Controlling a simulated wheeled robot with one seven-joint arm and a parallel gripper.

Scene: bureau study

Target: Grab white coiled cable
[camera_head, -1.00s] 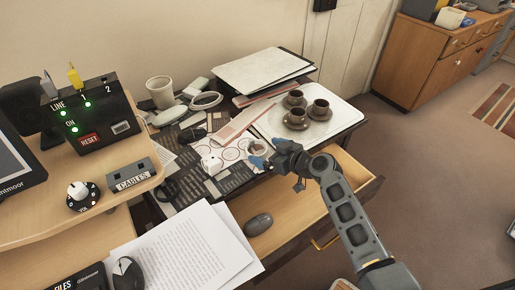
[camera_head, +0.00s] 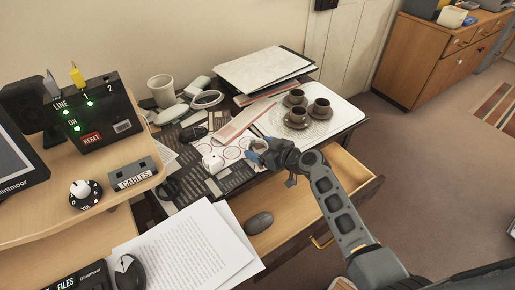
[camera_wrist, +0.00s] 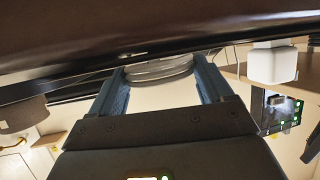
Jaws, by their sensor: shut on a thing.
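The white coiled cable (camera_head: 257,145) is a small pale coil over the cluttered desk top, left of the cups. In the wrist view the coil (camera_wrist: 160,68) sits between my two fingers, with its stacked loops visible. My gripper (camera_head: 259,154) is shut on it in the head view, and the fingers also show in the wrist view (camera_wrist: 160,80). The blue-grey fingers hide part of the coil in the head view. I cannot tell whether the coil still touches the desk.
Brown cups (camera_head: 297,118) stand on a white tray to the right. An open drawer (camera_head: 345,180) with a mouse (camera_head: 259,222) is below.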

